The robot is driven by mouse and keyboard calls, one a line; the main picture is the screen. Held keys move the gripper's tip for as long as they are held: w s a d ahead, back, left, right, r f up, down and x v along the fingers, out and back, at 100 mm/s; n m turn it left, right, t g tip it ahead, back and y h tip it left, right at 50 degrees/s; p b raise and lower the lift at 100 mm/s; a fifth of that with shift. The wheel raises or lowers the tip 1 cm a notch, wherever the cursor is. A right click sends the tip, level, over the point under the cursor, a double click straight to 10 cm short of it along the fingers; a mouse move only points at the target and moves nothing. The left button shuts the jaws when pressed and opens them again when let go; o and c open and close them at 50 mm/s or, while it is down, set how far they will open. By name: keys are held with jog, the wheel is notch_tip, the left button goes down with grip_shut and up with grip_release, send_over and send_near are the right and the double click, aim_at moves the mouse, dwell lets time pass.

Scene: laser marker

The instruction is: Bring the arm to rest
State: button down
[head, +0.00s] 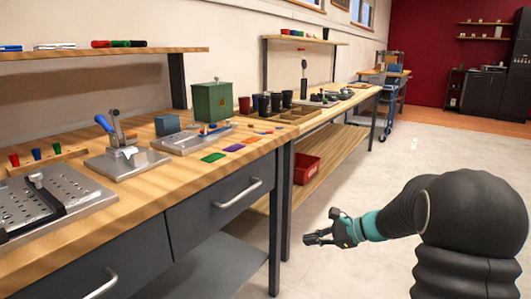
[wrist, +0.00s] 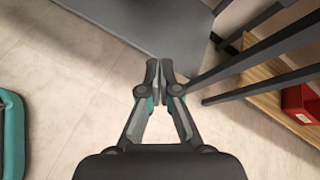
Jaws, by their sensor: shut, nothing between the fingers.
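My gripper (head: 318,238) is in the head view, in the open air to the right of the workbench, below the level of its top. My dark arm with a teal band reaches to it from the lower right. In the wrist view my gripper (wrist: 160,72) is shut, its fingertips together and nothing between them. The floor and the bench's grey lower shelf lie beyond the fingertips.
The wooden workbench (head: 165,215) with drawers fills the left and carries fixtures, a green box (head: 212,102) and coloured plates. A red bin (head: 306,169) sits on the lower shelf of the farther bench. The pale floor (head: 450,135) on the right is clear.

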jog(key=s+r+n+h, duration=0.2)
jog(key=s+n, duration=0.3)
jog(key=s, duration=0.6)
jog(key=s+d+r+n+h, duration=0.1)
jog(key=s+n+h, duration=0.4)
jog(key=s, duration=0.6)
jog(key=s+d+r+n+h, duration=0.1)
jog(key=s+r+n+h, duration=0.3)
jog(key=s+n, duration=0.3)
jog(key=s, duration=0.3)
jog(key=shift+s+t, duration=0.4)
jog(key=shift+a, duration=0.1)
